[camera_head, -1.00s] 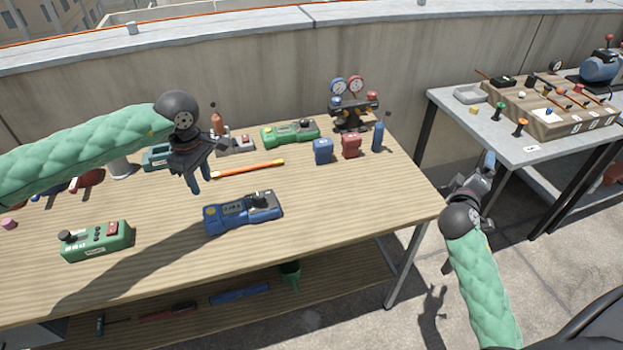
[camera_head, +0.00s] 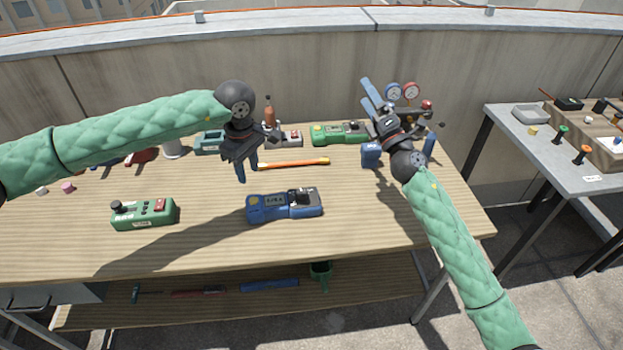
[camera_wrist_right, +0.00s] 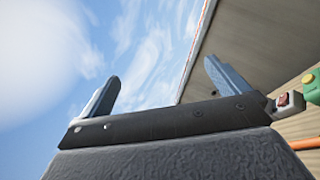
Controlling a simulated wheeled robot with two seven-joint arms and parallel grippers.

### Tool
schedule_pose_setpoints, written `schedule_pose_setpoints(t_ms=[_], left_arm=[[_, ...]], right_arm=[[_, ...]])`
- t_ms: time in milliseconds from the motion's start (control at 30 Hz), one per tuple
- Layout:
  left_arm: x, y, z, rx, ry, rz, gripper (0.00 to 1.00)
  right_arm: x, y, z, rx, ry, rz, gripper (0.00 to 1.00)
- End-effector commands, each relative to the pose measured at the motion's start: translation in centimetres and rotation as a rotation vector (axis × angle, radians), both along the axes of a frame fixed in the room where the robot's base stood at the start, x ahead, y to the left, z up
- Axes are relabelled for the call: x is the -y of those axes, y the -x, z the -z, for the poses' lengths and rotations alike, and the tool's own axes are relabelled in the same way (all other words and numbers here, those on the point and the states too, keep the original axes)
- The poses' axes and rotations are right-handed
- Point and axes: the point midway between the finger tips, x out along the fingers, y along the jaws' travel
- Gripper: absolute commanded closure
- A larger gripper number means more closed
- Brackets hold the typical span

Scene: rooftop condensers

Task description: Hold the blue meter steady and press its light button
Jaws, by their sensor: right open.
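The blue meter (camera_head: 284,206) lies on the wooden table in the head view, with a grey display and a dark dial at its right end. Its light button is too small to make out. My left gripper (camera_head: 247,172) hangs above the table, behind and left of the meter, with fingers pointing down, apart and empty. My right gripper (camera_head: 370,97) is raised at the back right of the table, fingers pointing up and away from the meter. It is open and empty in the right wrist view (camera_wrist_right: 165,88), which shows mostly sky and no meter.
A green box with a red switch (camera_head: 144,214) lies left of the meter. Behind are an orange bar (camera_head: 293,163), a green meter (camera_head: 339,132) and gauges (camera_head: 402,92). A blue block (camera_head: 371,155) sits beside my right arm. The table is clear around the blue meter.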

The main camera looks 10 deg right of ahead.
Motion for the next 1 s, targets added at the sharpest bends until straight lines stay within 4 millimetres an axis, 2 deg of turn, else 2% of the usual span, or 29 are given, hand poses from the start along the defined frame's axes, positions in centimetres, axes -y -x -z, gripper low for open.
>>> schedule_pose_setpoints(t_ms=[100,200,367,500,600,800,1000], left_arm=[[0.0,0.0,0.0,0.0,0.0,0.0,0.64],[0.0,0.0,0.0,0.0,0.0,0.0,0.64],[0.0,0.0,0.0,0.0,0.0,0.0,0.64],[0.0,0.0,0.0,0.0,0.0,0.0,0.64],[0.0,0.0,0.0,0.0,0.0,0.0,0.64],[0.0,0.0,0.0,0.0,0.0,0.0,0.64],[0.0,0.0,0.0,0.0,0.0,0.0,0.64]], right_arm=[[-4.7,-0.6,-0.7,0.047,0.135,-0.109,0.0],[-8.5,-0.8,-0.6,0.082,0.252,-0.2,0.0],[-13.8,-0.6,0.2,0.136,0.447,-0.344,0.0],[-17.6,-0.1,1.6,0.175,0.624,-0.465,0.0],[-19.8,0.2,3.0,0.199,0.753,-0.548,0.0],[-22.3,0.8,6.4,0.229,1.019,-0.708,0.0],[-22.5,1.0,10.3,0.231,1.291,-0.86,0.0]])
